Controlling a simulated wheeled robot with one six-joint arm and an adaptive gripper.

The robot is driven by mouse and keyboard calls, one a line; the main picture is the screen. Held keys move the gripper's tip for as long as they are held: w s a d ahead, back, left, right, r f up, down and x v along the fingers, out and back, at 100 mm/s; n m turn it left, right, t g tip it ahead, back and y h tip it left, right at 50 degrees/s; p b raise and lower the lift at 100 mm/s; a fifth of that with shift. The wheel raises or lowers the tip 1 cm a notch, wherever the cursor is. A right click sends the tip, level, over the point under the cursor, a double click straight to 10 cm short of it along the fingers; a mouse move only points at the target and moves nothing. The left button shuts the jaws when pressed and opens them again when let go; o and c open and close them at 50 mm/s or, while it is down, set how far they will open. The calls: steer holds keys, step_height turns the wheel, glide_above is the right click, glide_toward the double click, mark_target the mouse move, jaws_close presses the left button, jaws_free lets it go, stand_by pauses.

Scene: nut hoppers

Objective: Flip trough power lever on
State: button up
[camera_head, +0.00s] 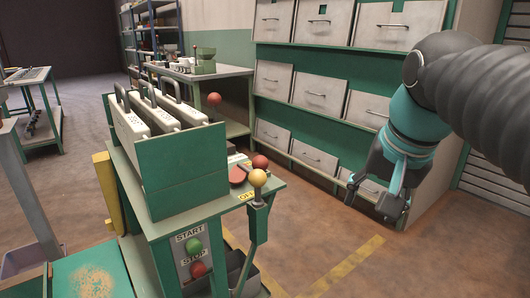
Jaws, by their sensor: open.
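A lever with a yellow ball knob (258,178) stands upright at the right front corner of a green machine. A yellow label (246,196) beside it seems to read "OFF". The machine carries a green trough (180,160) holding white perforated plates with handles. My gripper (378,203) hangs at the right, fingers pointing down, open and empty. It is apart from the lever, well to its right, in front of the hopper wall. Which lever is the trough power lever is not clearly marked.
Red ball knobs (260,161) stand behind the yellow one, another (214,99) farther back. A panel (194,252) has green START and red STOP buttons. Hopper bins (318,90) line the back wall. A green table (222,75) stands behind. The floor (330,235) between lever and gripper looks clear.

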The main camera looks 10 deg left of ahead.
steer(key=w+a+r+m+g, duration=0.2)
steer(key=w+a+r, duration=0.2)
steer(key=a+r, duration=0.6)
steer(key=m+g+p, duration=0.1)
steer(key=p, duration=0.1)
glide_toward(262, 157)
steer(key=shift+y, duration=0.3)
steer(key=f+b, duration=0.1)
steer(key=f, duration=0.2)
steer(key=a+f+b, duration=0.1)
steer(key=f, duration=0.2)
steer(key=w+f+b, duration=0.1)
steer(key=f, duration=0.3)
steer(key=shift+a, duration=0.15)
jaws_close()
